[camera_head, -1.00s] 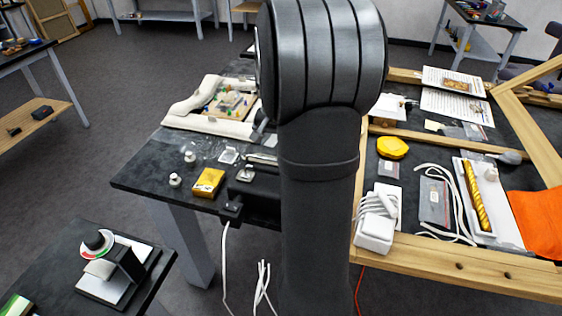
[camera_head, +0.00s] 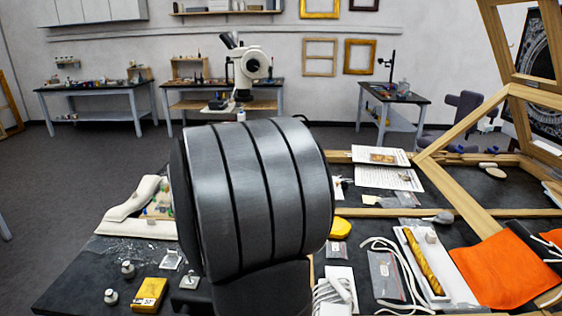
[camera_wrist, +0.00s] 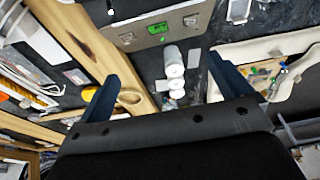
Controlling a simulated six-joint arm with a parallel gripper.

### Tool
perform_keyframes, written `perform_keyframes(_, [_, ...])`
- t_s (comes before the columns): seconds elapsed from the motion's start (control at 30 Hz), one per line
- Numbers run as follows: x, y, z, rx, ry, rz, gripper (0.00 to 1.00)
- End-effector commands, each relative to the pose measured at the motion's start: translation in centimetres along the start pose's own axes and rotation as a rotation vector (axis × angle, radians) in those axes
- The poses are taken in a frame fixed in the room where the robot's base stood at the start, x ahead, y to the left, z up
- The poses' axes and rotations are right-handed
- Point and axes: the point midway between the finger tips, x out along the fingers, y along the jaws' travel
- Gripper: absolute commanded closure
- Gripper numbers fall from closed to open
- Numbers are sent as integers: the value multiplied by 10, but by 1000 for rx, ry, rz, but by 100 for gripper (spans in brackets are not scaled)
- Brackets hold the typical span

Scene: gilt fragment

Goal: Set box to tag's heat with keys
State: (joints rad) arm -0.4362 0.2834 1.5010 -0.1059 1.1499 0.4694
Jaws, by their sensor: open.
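In the wrist view a grey box (camera_wrist: 166,22) lies at the top, with a small green display (camera_wrist: 157,28) between a key on the left (camera_wrist: 127,37) and a key on the right (camera_wrist: 191,19). The display's figures are too small to read. My gripper (camera_wrist: 164,67) is open, its dark fingers wide apart and pointing toward the box; nothing is held. In the head view my arm covers the middle of the bench, and I cannot make out the box or the gripper there. I cannot identify the tag for certain in either view.
White cylindrical pieces (camera_wrist: 174,62) appear between the fingers in the wrist view. A wooden frame bar (camera_wrist: 90,45) runs along the left. In the head view a yellow block (camera_head: 148,294), orange cloth (camera_head: 492,268) and papers (camera_head: 389,178) lie on the crowded bench.

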Motion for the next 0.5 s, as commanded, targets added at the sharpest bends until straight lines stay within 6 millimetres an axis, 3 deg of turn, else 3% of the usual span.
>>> perform_keyframes(0.03, [0, 0, 0, 0, 0, 0, 16])
perform_keyframes(0.4, [0, 0, 0, 0, 0, 0, 88])
perform_keyframes(0.47, [0, 0, 0, 0, 0, 0, 100])
perform_keyframes(0.5, [0, 0, 0, 0, 0, 0, 100])
